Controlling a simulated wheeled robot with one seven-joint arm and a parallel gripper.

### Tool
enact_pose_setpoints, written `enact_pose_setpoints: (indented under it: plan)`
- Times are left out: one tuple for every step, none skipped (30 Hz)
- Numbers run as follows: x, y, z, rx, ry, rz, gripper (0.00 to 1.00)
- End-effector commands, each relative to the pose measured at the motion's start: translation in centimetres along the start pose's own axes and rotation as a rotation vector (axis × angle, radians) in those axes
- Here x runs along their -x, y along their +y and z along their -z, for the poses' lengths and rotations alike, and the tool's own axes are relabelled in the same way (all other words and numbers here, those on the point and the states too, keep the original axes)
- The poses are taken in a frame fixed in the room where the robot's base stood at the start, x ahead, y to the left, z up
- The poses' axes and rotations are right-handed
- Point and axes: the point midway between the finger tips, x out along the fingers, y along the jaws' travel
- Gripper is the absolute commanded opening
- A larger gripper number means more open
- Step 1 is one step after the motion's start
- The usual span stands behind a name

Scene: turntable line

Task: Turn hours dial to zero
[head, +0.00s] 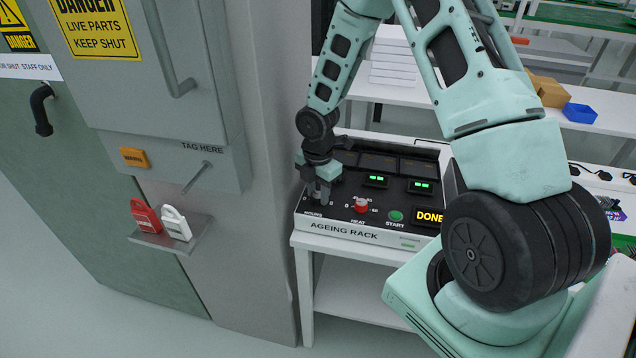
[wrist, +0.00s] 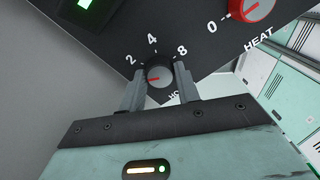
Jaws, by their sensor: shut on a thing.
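The ageing rack panel (head: 335,222) is a black sloped panel on a white bench. Its hours dial (wrist: 160,76) is a dark round knob with a red pointer line, at the panel's left end. My gripper (head: 319,188) is over it, and in the wrist view its two grey fingers (wrist: 160,80) are shut on the dial's sides. The red line points left and slightly down, below the printed 2. The marks 2, 4 and 8 show around the dial; no 0 shows for it, and the left finger covers part of that side.
The red heat dial (head: 361,206) is just right of the hours dial. Then come a green start button (head: 396,216) and a lit DONE sign (head: 428,216). A grey cabinet with a shelf of red and white padlocks (head: 176,224) stands left.

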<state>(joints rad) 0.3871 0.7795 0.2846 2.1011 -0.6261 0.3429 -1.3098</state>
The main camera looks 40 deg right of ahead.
Motion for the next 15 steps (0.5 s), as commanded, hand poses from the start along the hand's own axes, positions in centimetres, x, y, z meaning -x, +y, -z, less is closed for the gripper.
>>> enact_pose_setpoints:
  plan:
    - [0.50, 0.10, 0.10, 0.044, 0.002, -0.002, 0.09]
    - [0.51, 0.10, 0.09, 0.072, 0.002, -0.002, 0.09]
    - [0.51, 0.09, 0.10, 0.108, 0.002, -0.002, 0.09]
    - [0.49, 0.08, 0.09, 0.136, 0.002, -0.001, 0.09]
    - [0.47, 0.07, 0.10, 0.162, 0.002, -0.001, 0.09]
    - [0.47, 0.09, 0.09, 0.196, 0.001, -0.002, 0.09]
    - [0.47, 0.10, 0.09, 0.221, 0.001, -0.002, 0.09]
    - [0.45, 0.10, 0.09, 0.245, 0.001, -0.002, 0.09]
    - [0.42, 0.10, 0.10, 0.275, 0.001, -0.002, 0.09]
    - [0.41, 0.11, 0.09, 0.298, 0.001, -0.003, 0.09]
    - [0.41, 0.13, 0.09, 0.319, 0.001, -0.003, 0.09]
    - [0.40, 0.14, 0.08, 0.345, 0.001, -0.003, 0.09]
    - [0.38, 0.13, 0.08, 0.364, 0.001, -0.003, 0.09]
    - [0.35, 0.13, 0.08, 0.381, 0.001, -0.003, 0.09]
    - [0.32, 0.12, 0.09, 0.403, 0.001, -0.003, 0.09]
